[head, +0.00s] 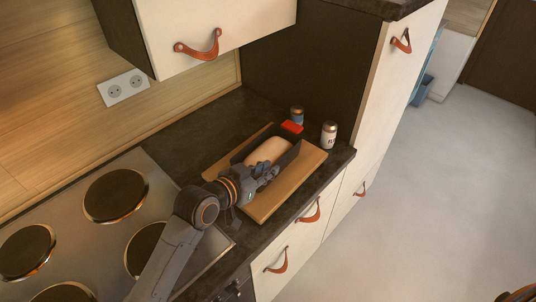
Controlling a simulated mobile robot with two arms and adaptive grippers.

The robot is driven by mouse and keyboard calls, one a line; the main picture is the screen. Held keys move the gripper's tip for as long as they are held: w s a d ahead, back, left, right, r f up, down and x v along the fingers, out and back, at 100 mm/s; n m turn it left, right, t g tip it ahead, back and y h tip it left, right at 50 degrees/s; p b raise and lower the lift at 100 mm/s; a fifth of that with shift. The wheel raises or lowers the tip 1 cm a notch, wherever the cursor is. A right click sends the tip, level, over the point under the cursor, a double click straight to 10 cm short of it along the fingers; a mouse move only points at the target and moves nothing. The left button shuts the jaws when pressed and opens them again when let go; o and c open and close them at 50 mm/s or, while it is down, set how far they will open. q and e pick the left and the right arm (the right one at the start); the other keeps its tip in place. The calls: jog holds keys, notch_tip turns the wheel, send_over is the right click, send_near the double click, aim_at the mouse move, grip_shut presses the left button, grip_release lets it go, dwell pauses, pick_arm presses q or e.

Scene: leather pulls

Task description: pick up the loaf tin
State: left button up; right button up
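The loaf tin (289,157) is a dark rectangular tin with a pale loaf (268,151) inside. It sits on a wooden board (310,160) on the dark counter. My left gripper (271,174) is at the tin's near side, by its front corner. Its fingers overlap the tin's near wall in the picture, and I cannot tell whether they touch or grip it. My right gripper is not in view; only a bit of dark and orange shows at the bottom right corner.
A blue can (297,115), a red item (292,127) and a white jar (329,134) stand behind and right of the tin. The hob (95,240) lies left. A tall cabinet (378,95) bounds the counter's far end. An upper cupboard (215,35) hangs above. The floor at right is clear.

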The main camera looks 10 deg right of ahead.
aim_at(280, 160)
pick_arm(q)
jog(key=shift+w+d+f, duration=0.25)
jog(key=shift+w+d, duration=0.05)
jog(key=shift+w, duration=0.2)
jog(key=shift+w+d+f, duration=0.25)
jog(key=shift+w, duration=0.25)
jog(key=shift+w+d+f+p, duration=0.1)
jog(key=shift+w+d+p, duration=0.2)
jog(key=shift+d+p, duration=0.15)
jog(key=p+x, duration=0.1)
jog(key=x, duration=0.2)
jog(key=shift+w+f, duration=0.1)
jog(key=shift+w, duration=0.15)
jog(key=shift+w+d+f, duration=0.25)
jog(key=shift+d, duration=0.1)
grip_shut()
jog(key=shift+r, duration=0.1)
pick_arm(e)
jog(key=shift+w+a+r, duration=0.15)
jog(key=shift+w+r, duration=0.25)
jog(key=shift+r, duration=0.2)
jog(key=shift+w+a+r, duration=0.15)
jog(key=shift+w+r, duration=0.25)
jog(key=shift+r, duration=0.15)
